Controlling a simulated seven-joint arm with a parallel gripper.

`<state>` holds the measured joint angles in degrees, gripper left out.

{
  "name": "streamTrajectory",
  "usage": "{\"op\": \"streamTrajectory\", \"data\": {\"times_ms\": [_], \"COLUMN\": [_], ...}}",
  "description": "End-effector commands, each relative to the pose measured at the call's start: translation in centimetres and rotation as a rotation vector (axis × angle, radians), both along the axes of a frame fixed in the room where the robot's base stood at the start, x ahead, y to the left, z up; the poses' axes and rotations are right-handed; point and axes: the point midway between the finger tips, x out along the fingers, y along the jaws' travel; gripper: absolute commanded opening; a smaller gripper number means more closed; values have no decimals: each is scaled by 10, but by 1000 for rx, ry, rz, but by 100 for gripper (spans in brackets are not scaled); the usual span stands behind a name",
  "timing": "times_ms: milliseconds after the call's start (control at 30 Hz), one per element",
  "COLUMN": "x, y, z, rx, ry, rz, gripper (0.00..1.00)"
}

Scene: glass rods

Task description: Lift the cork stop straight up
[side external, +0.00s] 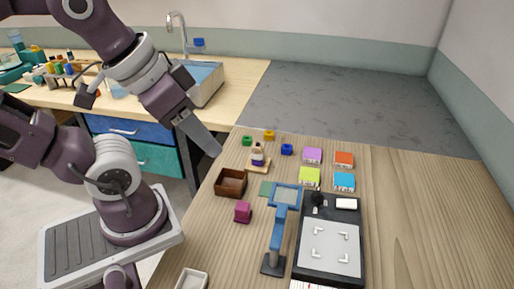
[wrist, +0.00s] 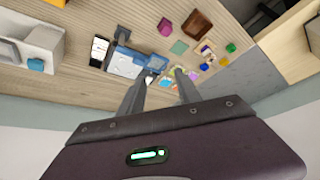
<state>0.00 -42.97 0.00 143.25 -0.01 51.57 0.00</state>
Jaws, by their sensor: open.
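A small tan and purple piece (side external: 258,158) stands on a pale wooden base (side external: 259,168) near the back of the table. Its top looks tan, but it is too small to tell for sure whether that is the cork stop. It also shows small in the wrist view (wrist: 206,50). My gripper (side external: 216,152) is up and to the left of it in the side view, apart from it. In the wrist view, my gripper (wrist: 163,80) has its two fingers spread with nothing between them.
A brown open box (side external: 231,183), a magenta cube (side external: 243,212) and a blue stand (side external: 278,225) are in front. Green (side external: 247,141), yellow (side external: 269,135) and blue (side external: 287,149) pieces stand close by. Several coloured blocks (side external: 312,156) and a black tray (side external: 330,270) are to the right. The far right tabletop is clear.

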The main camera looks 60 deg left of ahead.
Motion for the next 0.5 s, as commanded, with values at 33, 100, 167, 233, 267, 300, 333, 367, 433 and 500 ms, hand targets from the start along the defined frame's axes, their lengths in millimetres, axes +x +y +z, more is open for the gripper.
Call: {"op": "streamTrajectory", "data": {"times_ms": [33,100,167,233,267,300,333,367,433,500], "x": [0,0,0,0,0,0,0,2,14,39], "y": [0,0,0,0,0,0,0,0,4,13], "z": [0,0,0,0,0,0,0,1,3,6], "rx": [0,0,0,0,0,0,0,-1,-10,-28], "ry": [0,0,0,0,0,0,0,4,28,79], "rz": [0,0,0,0,0,0,1,5,40,110], "gripper": [52,56,56,56,56,56,56,56,56,56]}}
